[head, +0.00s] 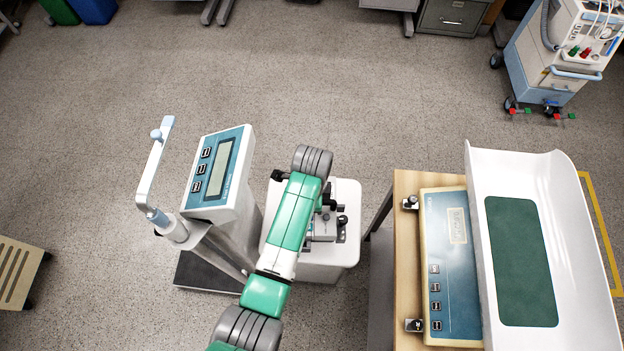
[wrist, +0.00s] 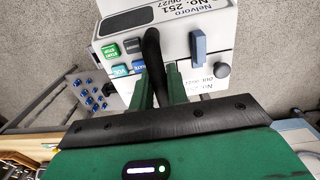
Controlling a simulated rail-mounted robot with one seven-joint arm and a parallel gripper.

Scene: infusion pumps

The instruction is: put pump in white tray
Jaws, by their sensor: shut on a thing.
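The pump (wrist: 220,45) is a white box with a label, a display, green and blue buttons, a blue clip and a dark knob. My gripper (wrist: 160,85) is shut on its dark upright handle (wrist: 152,50) in the wrist view. In the head view my green arm hides most of the gripper and pump, above a white rounded box (head: 342,252). I cannot tell whether the pump touches anything below. The white tray (head: 585,260), a long curved pan with a dark green mat, is at the right and looks empty.
The tray sits with a blue-panelled scale (head: 450,270) on a wooden-topped table (head: 405,245). A floor scale with a tilted display (head: 218,172) stands left of my arm. A white-blue medical cart (head: 560,60) is at the far right. Open floor lies behind.

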